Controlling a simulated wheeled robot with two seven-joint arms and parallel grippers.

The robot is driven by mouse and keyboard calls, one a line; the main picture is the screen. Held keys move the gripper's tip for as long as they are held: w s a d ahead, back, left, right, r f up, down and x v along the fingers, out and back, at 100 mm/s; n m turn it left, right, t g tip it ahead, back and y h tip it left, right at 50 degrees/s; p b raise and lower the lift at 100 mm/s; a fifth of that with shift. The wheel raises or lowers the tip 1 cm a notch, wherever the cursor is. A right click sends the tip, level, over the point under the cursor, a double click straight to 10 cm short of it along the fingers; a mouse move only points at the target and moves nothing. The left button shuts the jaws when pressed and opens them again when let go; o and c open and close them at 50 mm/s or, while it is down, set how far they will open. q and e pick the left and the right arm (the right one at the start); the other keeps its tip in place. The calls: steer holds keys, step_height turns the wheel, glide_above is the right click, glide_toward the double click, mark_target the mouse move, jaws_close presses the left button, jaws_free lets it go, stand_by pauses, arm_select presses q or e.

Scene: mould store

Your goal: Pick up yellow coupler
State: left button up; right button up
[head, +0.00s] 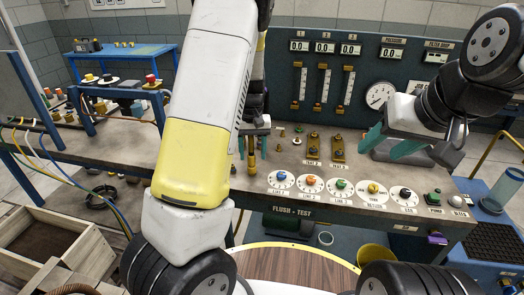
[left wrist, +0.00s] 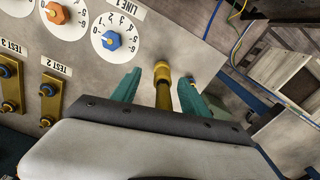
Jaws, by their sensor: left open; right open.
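A slim yellow-brass coupler (head: 251,164) stands upright on the bench near its front edge. In the left wrist view the coupler (left wrist: 163,84) is between the two teal fingers of my left gripper (left wrist: 159,78), with a gap on each side. My left gripper (head: 252,147) is open and points down around it; my own arm hides part of this area in the head view. My right gripper (head: 398,147) is open and empty, over the bench to the right. Yellow-topped fittings (head: 89,77) also show at the left rack.
Dials (head: 311,184) line the bench front right of the coupler, with brass test blocks (head: 338,150) behind them. A gauge panel (head: 321,75) rises at the back. Hoses (head: 50,160) and a wooden crate (head: 85,245) are at the left.

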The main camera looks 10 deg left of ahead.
mark_target(252, 166)
arm_select(q)
steer(key=f, duration=0.5)
steer(key=shift+a+f, duration=0.2)
steer(key=shift+f, duration=0.1)
jaws_close()
